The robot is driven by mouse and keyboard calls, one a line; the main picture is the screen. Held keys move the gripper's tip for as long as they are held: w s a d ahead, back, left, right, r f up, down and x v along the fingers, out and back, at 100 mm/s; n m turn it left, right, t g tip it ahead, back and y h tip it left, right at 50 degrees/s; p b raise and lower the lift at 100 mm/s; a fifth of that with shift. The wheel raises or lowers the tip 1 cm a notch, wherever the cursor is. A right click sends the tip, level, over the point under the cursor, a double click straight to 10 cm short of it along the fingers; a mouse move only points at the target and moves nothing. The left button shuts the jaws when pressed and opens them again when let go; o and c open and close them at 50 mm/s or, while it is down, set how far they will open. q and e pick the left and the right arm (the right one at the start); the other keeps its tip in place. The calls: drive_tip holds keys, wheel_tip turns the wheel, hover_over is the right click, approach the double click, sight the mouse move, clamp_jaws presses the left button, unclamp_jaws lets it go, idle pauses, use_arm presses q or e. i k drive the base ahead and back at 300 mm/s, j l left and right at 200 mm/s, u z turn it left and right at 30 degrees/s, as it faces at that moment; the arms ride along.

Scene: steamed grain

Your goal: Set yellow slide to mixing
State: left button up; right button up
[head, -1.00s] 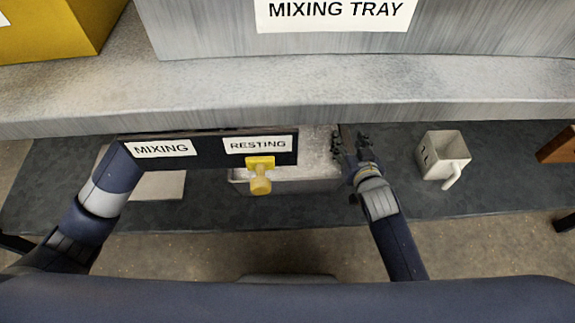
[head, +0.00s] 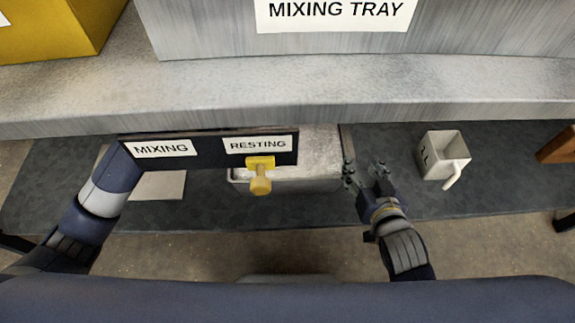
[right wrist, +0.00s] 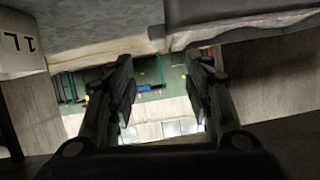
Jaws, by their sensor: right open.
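The yellow slide (head: 260,176) has a knob sticking out toward me and sits under the RESTING label (head: 257,144), at the right end of a dark rail (head: 212,156). The MIXING label (head: 160,148) is at the rail's left end. My right gripper (head: 364,172) is open and empty, to the right of the slide and apart from it. Its two spread fingers also show in the right wrist view (right wrist: 160,85), with nothing between them. My left arm reaches up to the rail's left end; its gripper is hidden.
A grey shelf (head: 300,88) carrying a tray labelled MIXING TRAY (head: 210,30) overhangs the rail. A metal block (head: 320,172) lies behind the slide. A white jug (head: 443,155) stands right of my right gripper. A pale sheet (head: 158,186) lies below the MIXING label.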

sight(260, 185)
drive_tip(key=k+j, duration=0.25)
drive_tip(key=k, duration=0.2)
drive_tip(key=k+j, duration=0.3)
drive_tip(key=k, duration=0.2)
drive_tip(key=k+j, duration=0.25)
drive_tip(key=k, duration=0.2)
